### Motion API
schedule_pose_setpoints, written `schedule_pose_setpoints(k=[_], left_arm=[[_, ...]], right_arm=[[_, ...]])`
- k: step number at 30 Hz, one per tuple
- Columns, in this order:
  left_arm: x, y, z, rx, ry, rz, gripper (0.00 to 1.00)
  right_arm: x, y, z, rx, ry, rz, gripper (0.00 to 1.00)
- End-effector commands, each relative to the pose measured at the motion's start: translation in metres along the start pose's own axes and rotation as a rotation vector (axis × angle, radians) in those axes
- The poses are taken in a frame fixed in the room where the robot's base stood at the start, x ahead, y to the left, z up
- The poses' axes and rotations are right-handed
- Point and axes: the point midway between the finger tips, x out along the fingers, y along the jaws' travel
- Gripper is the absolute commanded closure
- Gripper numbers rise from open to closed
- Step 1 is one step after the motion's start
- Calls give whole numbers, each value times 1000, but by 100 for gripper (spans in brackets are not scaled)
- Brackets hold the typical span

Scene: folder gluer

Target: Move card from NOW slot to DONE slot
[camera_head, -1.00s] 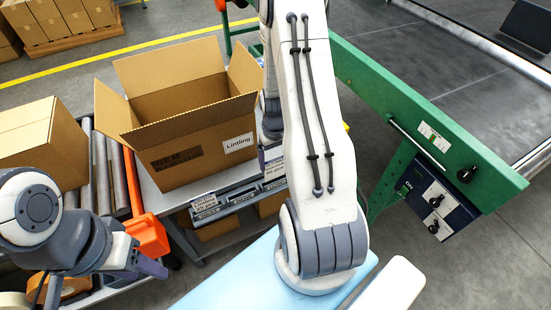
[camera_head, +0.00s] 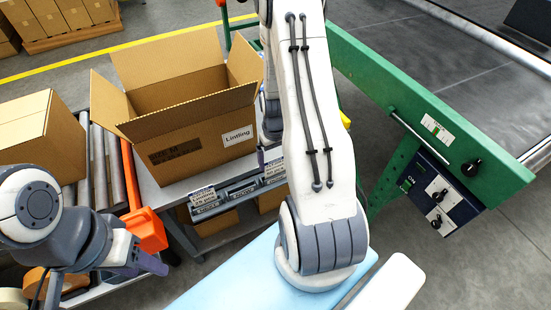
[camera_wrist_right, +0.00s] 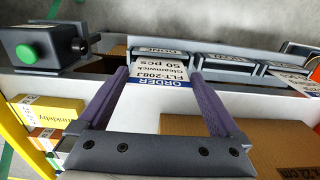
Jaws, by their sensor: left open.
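The order card (camera_wrist_right: 160,72), white with a blue band, is between the purple fingers of my right gripper (camera_wrist_right: 160,76) in the right wrist view. In the head view my right arm covers much of this slot. The rack's middle slot (camera_head: 238,191) looks empty, and another card (camera_head: 202,194) stands in its left slot. My left gripper (camera_head: 150,264) is open and empty, low at the left.
An open cardboard box (camera_head: 205,140) stands on the table behind the rack. A green-framed conveyor (camera_head: 400,90) with a control panel (camera_head: 437,195) is at the right. A green button box (camera_wrist_right: 38,48) is left of the rack in the wrist view.

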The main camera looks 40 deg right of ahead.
Motion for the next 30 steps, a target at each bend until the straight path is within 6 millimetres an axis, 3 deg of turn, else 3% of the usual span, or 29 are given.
schedule_pose_setpoints(k=[7,21,30], left_arm=[[-2,0,0,0,0,0,50],[-13,1,-1,0,0,0,50],[-13,1,-1,0,0,0,50]], right_arm=[[-12,0,-1,0,2,1,0],[-95,0,-1,0,3,1,0],[-105,0,0,0,0,0,0]])
